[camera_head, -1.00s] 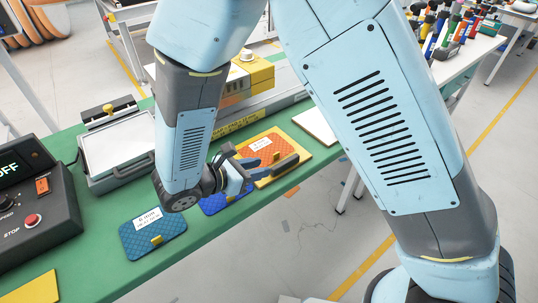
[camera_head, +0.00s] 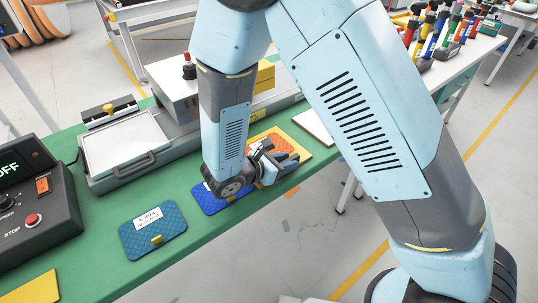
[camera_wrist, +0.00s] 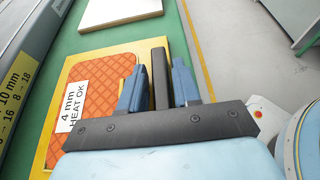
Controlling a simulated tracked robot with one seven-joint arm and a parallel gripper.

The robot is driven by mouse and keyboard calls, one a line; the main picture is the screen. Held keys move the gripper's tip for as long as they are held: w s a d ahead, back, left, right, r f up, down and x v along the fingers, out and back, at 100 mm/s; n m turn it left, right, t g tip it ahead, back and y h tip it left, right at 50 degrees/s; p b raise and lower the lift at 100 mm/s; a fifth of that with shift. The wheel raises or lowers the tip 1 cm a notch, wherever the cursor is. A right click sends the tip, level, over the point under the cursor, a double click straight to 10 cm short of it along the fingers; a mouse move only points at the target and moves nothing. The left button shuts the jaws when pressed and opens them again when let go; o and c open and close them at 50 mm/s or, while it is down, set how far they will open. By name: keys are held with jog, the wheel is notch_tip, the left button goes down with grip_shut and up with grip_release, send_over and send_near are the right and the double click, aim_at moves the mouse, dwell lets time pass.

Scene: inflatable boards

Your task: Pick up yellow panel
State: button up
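A yellow-edged panel (camera_head: 306,155) with an orange textured face lies on the green bench, partly hidden by my gripper (camera_head: 283,158). In the wrist view the yellow-edged panel (camera_wrist: 46,160) has a white label reading "4 mm HEAT OK". My gripper (camera_wrist: 160,85) is above its right side, its two blue fingers apart with a dark bar showing between them. I cannot tell whether it touches the panel. Another plain yellow piece (camera_head: 36,290) lies at the bench's lower left, cut off by the picture edge.
A blue panel (camera_head: 212,201) lies partly under my arm, and a teal panel (camera_head: 150,240) lies left of it. A white board (camera_head: 312,126) lies beyond. A heating press (camera_head: 125,145) and a control box (camera_head: 35,225) stand at left. Floor is open at right.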

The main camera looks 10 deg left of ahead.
jog(key=shift+c, duration=0.3)
grip_shut()
dwell(0.3)
jog(key=shift+w+r, duration=0.1)
jog(key=shift+r, duration=0.35)
notch_tip(320, 180, up, 2)
jog(key=shift+d+r, duration=0.1)
jog(key=d+r, duration=1)
jog(key=d, duration=0.3)
jog(key=shift+d, duration=0.3)
